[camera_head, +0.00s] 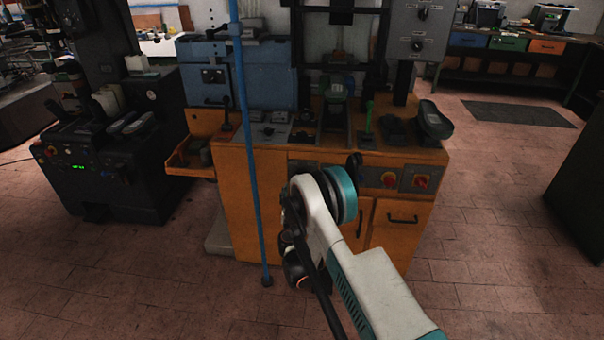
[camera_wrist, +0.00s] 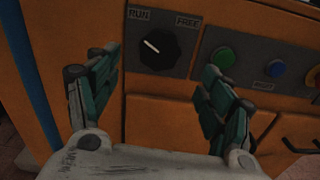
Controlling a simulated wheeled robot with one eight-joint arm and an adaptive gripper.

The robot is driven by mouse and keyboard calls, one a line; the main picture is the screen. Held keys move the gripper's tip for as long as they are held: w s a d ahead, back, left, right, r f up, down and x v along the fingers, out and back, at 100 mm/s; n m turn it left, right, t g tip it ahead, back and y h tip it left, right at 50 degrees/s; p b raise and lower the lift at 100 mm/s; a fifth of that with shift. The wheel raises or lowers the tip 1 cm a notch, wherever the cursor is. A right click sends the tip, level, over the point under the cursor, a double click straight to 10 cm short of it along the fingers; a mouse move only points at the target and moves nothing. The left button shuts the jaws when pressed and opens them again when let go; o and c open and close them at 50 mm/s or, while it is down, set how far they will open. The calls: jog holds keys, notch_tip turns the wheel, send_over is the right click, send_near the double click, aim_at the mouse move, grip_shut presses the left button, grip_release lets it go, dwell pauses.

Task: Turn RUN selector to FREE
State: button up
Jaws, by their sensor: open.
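The RUN selector (camera_wrist: 159,48) is a round black knob on a dark plate on the orange cabinet front. RUN is printed at its upper left and FREE at its upper right. Its white pointer mark slants to the upper left, toward RUN. My gripper (camera_wrist: 158,70) is open and empty, with one teal finger on each side below the knob in the wrist view. The knob appears between and beyond the fingertips, and I see no contact; the exact distance is unclear. In the head view my arm covers this part of the cabinet, and the selector is not seen.
Right of the selector a panel carries a green button (camera_wrist: 223,57) and a blue button (camera_wrist: 275,67). Cabinet handles stick out below, one at the right (camera_head: 402,219). A blue vertical pole (camera_head: 250,150) stands before the cabinet's left side. Floor to the right is clear.

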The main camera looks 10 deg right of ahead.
jog(key=shift+b+x, duration=1.5)
jog(key=shift+x, duration=3.7)
jog(key=shift+f, duration=0.15)
jog(key=c, duration=1.1)
